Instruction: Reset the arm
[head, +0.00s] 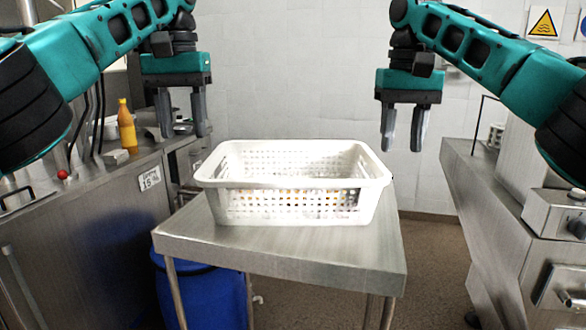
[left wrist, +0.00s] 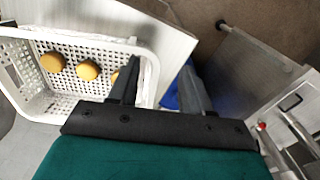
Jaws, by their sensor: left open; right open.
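My left gripper (head: 183,115) is open and empty, pointing down above the left back of the steel table, to the left of the white basket. It also shows in the left wrist view (left wrist: 157,85), with its fingers apart near the basket's rim in the picture. My right gripper (head: 404,128) is open and empty, pointing down to the right of the basket and higher than its rim.
A white perforated basket (head: 293,206) stands on a small steel table (head: 300,248). Several round orange-brown items, one here (left wrist: 87,70), lie inside it. A blue bin (head: 200,290) is under the table. Steel counters stand left (head: 120,215) and right (head: 485,190); an orange bottle (head: 126,125) is on the left one.

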